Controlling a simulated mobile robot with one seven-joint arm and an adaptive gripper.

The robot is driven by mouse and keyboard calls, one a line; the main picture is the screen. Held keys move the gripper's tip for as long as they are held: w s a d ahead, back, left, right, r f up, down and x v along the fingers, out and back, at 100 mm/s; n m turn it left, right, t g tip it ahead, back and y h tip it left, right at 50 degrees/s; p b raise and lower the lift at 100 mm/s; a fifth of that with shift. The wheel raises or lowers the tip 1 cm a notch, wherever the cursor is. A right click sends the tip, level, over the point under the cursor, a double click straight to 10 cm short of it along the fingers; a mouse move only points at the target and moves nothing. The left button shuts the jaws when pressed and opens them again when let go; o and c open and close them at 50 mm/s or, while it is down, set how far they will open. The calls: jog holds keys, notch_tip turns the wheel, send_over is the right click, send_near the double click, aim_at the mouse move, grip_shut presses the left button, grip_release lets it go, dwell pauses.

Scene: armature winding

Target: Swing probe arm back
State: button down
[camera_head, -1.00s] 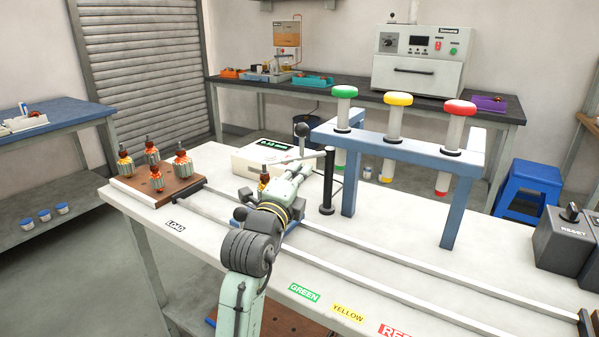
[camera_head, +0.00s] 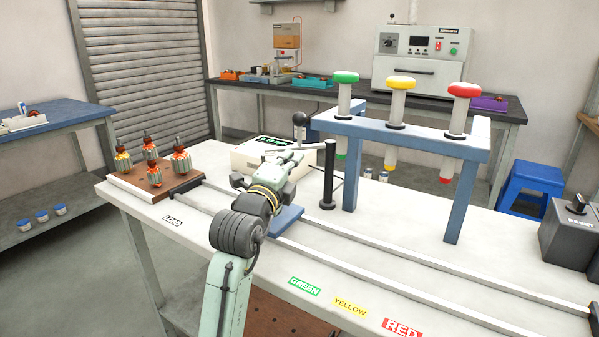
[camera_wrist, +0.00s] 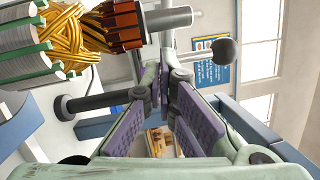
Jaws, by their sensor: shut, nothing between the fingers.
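The probe arm (camera_head: 302,147) is a thin grey bar that runs left from the top of a black post (camera_head: 328,177). A dark ball knob (camera_head: 299,118) stands up from it, and the knob also shows in the wrist view (camera_wrist: 223,51). My gripper (camera_head: 290,163) is shut and empty beside the post, close under the bar; I cannot tell whether it touches the bar. In the wrist view its purple-padded fingers (camera_wrist: 164,85) lie between an upright armature (camera_wrist: 75,35) with copper windings and the knob. That armature is hidden behind my gripper in the head view.
A white meter box (camera_head: 265,150) with a lit display stands behind my gripper. A brown tray (camera_head: 150,187) holds several armatures at the left. A blue rack (camera_head: 410,140) with green, yellow and red capped tubes stands to the right. Rails cross the bench.

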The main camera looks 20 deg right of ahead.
jog(key=shift+w+a+b, duration=0.1)
jog(key=shift+w+b, duration=1)
jog(key=shift+w, duration=0.3)
notch_tip(320, 180, up, 10)
dwell(0.3)
